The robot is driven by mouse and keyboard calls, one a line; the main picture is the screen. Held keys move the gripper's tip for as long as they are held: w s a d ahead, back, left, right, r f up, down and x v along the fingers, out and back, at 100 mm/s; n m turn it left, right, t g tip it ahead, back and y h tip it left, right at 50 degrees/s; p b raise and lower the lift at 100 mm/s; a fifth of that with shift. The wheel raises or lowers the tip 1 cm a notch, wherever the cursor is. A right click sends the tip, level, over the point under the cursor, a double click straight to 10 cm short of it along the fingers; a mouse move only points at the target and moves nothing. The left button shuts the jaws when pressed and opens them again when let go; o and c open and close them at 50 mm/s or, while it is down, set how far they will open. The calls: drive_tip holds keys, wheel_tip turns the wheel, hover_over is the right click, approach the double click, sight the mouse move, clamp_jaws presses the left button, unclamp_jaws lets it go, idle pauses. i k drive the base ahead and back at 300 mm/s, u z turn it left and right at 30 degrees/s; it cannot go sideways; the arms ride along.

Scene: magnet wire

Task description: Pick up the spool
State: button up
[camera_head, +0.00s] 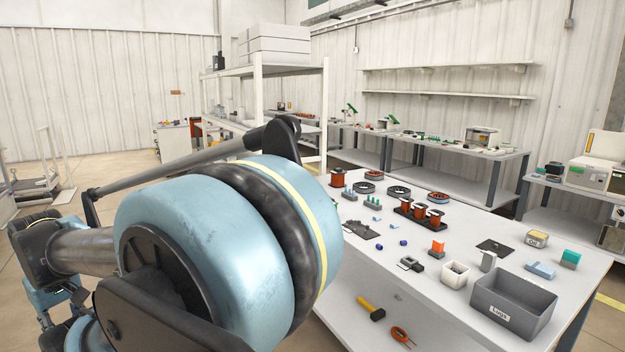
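Several similar copper spools (420,211) stand in a row on a black holder in the middle of the table. Which spool is meant cannot be told. My blue arm joint fills the left foreground and hides part of the table's left side. My gripper is not seen in this view.
Dark round rings (398,191) lie near the spools. A grey bin (515,303) and a white cup (455,274) stand at the front right, among small blocks. A yellow-handled tool (371,308) lies lower down. The table's front left top is mostly clear.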

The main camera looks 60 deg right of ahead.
sight(337, 174)
drive_tip(key=u, duration=0.1)
drive_tip(key=i, duration=1.7)
drive_tip(key=z, duration=3.3)
drive_tip(key=i, duration=1.05)
drive_tip(key=u, duration=0.05)
